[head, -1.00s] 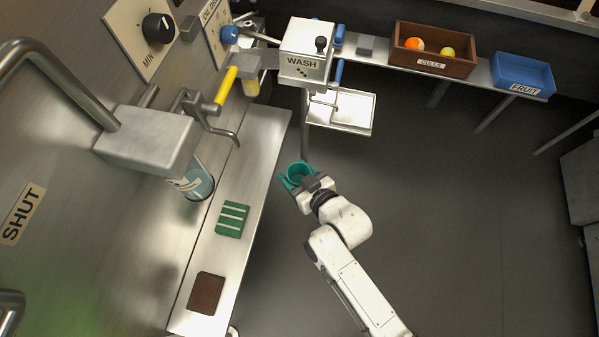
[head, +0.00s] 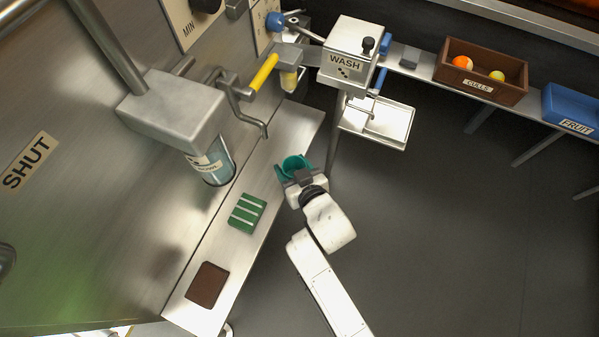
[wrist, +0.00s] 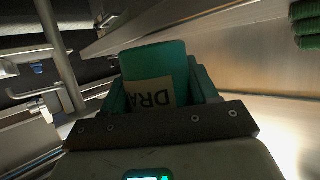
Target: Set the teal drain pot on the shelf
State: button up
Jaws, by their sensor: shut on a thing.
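The teal drain pot (head: 293,163) is held in my gripper (head: 296,174), at the right edge of the steel shelf (head: 283,139) in the head view. In the wrist view the pot (wrist: 158,62) fills the middle, with a tan label reading "DRA", the rest cut off by my gripper (wrist: 160,100). The teal jaws stand on both sides of the pot. The pot looks tilted in the wrist view. I cannot tell whether it touches the shelf.
A green ribbed pad (head: 247,213) and a brown block (head: 207,285) lie on the shelf's near part. A clear vessel (head: 213,165) hangs under a spout beside the shelf. The WASH box (head: 347,52) and a tray (head: 378,122) stand beyond. Shelf between pad and far end is bare.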

aim_at(270, 168)
jog(key=shift+w+a+f+b, duration=0.1)
jog(key=shift+w+a+b, duration=0.15)
jog(key=shift+a+b, duration=0.6)
jog(key=shift+w+a+f+b, duration=0.1)
jog(key=shift+w+a+b, duration=0.2)
jog(key=shift+a+b, duration=0.5)
jog(key=shift+w+a+b, duration=0.25)
jog(key=shift+a+b, duration=0.45)
jog(key=shift+b, duration=0.25)
jog(key=shift+w+a+r+b, duration=0.15)
jog(key=shift+w+a+b, duration=0.15)
jog(key=shift+a+b, duration=0.35)
jog(key=shift+a, duration=0.1)
jog(key=shift+f+b, duration=0.35)
jog(key=shift+f, duration=0.05)
jog(key=o, duration=1.1)
jog(key=p+v, duration=0.4)
jog(key=v, duration=0.7)
